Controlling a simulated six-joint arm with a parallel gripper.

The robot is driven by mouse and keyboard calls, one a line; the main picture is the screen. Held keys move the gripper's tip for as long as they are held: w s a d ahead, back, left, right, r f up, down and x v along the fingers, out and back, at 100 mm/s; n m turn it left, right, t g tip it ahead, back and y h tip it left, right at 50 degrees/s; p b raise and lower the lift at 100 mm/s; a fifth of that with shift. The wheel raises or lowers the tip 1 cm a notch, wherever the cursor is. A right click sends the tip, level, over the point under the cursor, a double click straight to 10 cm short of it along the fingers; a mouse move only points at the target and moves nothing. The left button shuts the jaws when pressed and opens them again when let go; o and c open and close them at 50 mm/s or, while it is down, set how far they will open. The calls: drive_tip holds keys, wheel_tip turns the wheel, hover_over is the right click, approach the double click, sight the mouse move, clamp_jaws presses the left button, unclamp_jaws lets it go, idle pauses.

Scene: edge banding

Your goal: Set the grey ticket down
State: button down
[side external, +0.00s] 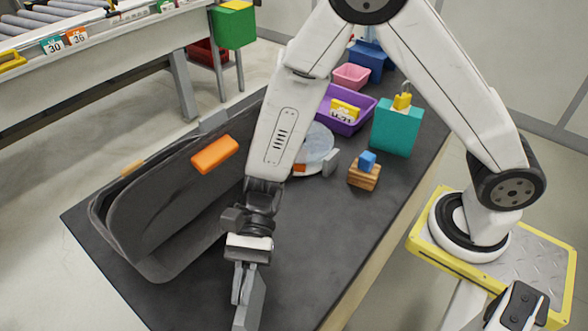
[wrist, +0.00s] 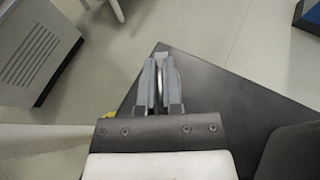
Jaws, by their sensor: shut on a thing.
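My gripper (side external: 244,284) points down over the near end of the dark table, and its fingers are closed on the grey ticket (side external: 252,306). The ticket shows as a flat grey slab beside the fingers, running off the bottom of the side view. In the wrist view the gripper (wrist: 160,76) holds it edge-on, so its face is hidden. I cannot tell whether the ticket touches the table.
The table (side external: 180,297) is bare around the gripper; a corner shows in the wrist view. A dark open case (side external: 165,215) with an orange block (side external: 215,155) is left. A wooden block (side external: 364,177), teal box (side external: 397,128) and purple bin (side external: 361,122) stand farther back.

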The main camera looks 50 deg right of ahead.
drive_tip(key=shift+w+a+r+m+t+y, duration=0.25)
drive_tip(key=shift+a+m+t, duration=0.2)
drive_tip(key=shift+a, duration=0.25)
drive_tip(key=shift+w+a+r+m+t+y, duration=0.15)
drive_tip(key=shift+w+a+r+m+t, duration=0.15)
drive_tip(key=shift+a+m+t, duration=0.25)
drive_tip(key=shift+a+f, duration=0.1)
drive_tip(key=shift+f, duration=0.1)
drive_tip(key=shift+f, duration=2.1)
drive_tip(key=shift+f, duration=1.8)
drive_tip(key=c, duration=0.8)
unclamp_jaws()
